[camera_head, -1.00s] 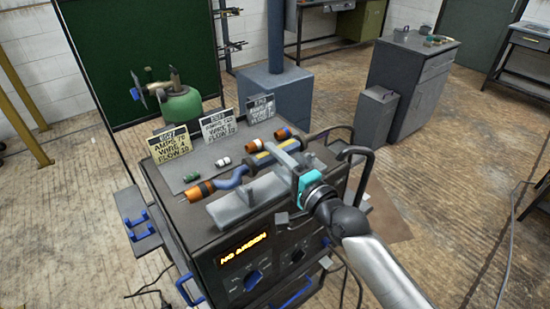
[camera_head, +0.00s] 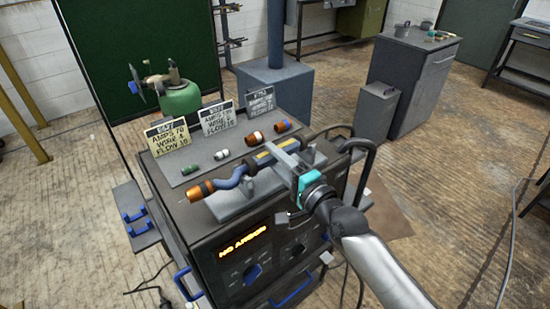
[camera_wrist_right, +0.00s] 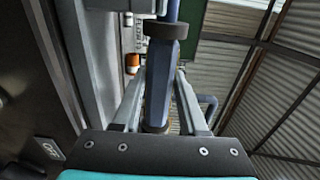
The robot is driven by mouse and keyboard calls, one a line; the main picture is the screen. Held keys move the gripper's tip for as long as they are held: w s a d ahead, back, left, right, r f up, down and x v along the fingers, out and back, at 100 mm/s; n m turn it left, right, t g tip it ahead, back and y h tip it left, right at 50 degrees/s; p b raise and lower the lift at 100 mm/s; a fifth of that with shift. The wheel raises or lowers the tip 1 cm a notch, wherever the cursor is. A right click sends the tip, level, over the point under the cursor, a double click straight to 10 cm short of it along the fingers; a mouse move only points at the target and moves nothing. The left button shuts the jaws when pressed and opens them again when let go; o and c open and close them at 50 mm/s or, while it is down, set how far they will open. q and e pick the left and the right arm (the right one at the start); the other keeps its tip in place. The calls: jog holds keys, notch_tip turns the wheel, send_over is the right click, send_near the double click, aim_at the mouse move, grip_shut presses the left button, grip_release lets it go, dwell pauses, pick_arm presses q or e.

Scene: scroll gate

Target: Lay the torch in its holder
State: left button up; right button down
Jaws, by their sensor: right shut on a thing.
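The torch (camera_head: 230,180) has a blue bent neck, an orange and dark tip at the left, and a dark-banded handle. It lies lengthwise over its holder (camera_head: 232,206), a pale grey cradle on top of the dark welding machine (camera_head: 185,215). I cannot tell whether the torch touches the holder. My right gripper (camera_head: 283,157) comes in from the right and is shut on the handle. In the right wrist view the blue handle (camera_wrist_right: 161,85) sits between the two fingers (camera_wrist_right: 160,78). My left gripper is out of view.
A black handle bar (camera_head: 366,165) rises at the machine's right.

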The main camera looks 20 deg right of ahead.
jog(key=shift+r, duration=0.15)
jog(key=shift+f+b, duration=0.45)
jog(key=shift+f, duration=0.35)
dwell(0.5)
jog(key=shift+c, duration=2.1)
grip_release()
jog(key=shift+o, duration=0.3)
jog(key=shift+f, duration=0.1)
jog(key=shift+f, duration=0.15)
jog(key=v, duration=1.5)
jog(key=shift+r, duration=0.25)
jog(key=shift+d, duration=0.1)
